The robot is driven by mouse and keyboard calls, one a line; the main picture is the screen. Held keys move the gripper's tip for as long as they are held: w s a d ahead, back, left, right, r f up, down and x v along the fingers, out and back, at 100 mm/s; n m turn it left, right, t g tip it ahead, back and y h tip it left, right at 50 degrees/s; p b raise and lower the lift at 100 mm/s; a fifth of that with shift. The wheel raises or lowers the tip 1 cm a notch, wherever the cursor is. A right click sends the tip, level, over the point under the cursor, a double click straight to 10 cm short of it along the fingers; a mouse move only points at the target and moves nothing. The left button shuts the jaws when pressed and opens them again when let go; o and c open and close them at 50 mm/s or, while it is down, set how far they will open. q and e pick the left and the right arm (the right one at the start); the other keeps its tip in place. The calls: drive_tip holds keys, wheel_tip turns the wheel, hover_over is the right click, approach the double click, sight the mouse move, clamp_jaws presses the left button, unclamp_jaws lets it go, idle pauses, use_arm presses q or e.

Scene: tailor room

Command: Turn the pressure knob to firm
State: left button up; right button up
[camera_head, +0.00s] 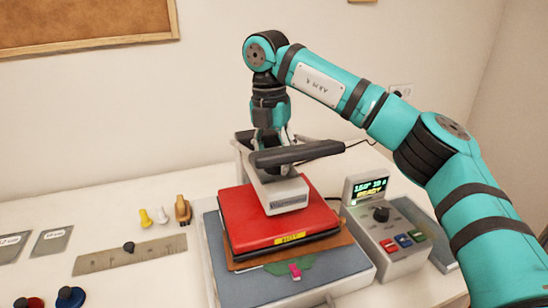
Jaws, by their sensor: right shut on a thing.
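The heat press has a red upper plate (275,218) with a yellow label and a grey head (280,195). A black handle (297,152) lies across the head. My right gripper (273,142) points down at the top of the press, just behind the handle. It is shut on a part there, which by its place is the pressure knob. The fingers and the handle hide the knob, so its setting cannot be read. My left gripper is not in view.
The control box (365,250) at right has a black dial (381,214), coloured buttons and a lit display (369,187). Brown and green cloth shows under the plate on the grey base (235,284). A ruler (100,261) and small pieces lie at left.

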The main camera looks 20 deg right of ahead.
drive_tip(key=shift+r, duration=0.15)
drive_tip(key=o, duration=1.2)
drive_tip(key=r, duration=1.1)
drive_tip(key=shift+w+a+r, duration=0.25)
drive_tip(key=shift+w+r, duration=0.05)
drive_tip(key=shift+r, duration=0.1)
drive_tip(key=shift+r, duration=0.1)
